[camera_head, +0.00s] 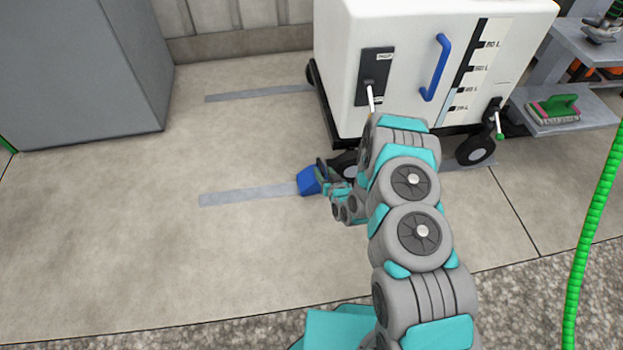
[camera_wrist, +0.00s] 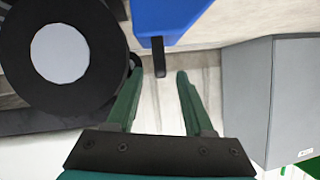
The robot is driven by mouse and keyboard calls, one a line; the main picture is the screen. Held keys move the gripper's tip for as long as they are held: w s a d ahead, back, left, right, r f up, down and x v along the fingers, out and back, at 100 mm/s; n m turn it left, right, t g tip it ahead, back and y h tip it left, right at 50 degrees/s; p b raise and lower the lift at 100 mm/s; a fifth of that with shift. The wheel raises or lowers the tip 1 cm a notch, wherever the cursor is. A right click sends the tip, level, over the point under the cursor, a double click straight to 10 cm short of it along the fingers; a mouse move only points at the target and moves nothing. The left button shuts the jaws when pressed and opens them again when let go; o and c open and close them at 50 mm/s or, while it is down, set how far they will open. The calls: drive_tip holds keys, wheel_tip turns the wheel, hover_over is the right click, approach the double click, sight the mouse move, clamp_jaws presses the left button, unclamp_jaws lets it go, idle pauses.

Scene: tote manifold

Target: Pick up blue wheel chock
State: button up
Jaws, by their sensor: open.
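The blue wheel chock (camera_head: 308,183) sits on the floor beside the front left wheel of the white tank cart (camera_head: 440,25), at the end of a grey floor strip. It also shows at the top of the wrist view (camera_wrist: 175,15), with a black tab (camera_wrist: 159,58) sticking out from it. My gripper (camera_wrist: 159,70) is open, its two green fingers on either side of the tab. Whether a finger touches the tab cannot be told. In the head view my gripper (camera_head: 325,172) is right at the chock, partly hidden by my own arm.
The cart's black wheel (camera_wrist: 60,55) with a pale hub is close to the left finger. A grey cabinet (camera_head: 85,75) stands at the left. A shelf (camera_head: 565,110) and a green hose (camera_head: 590,220) are at the right. The floor left of the chock is clear.

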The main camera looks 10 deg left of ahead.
sight(318, 160)
drive_tip(key=shift+r+x, duration=0.15)
drive_tip(key=shift+x, duration=1.8)
drive_tip(key=shift+r+x, duration=0.1)
drive_tip(key=shift+x, duration=1.85)
drive_tip(key=shift+w+d, duration=0.1)
drive_tip(key=shift+c, duration=0.2)
clamp_jaws()
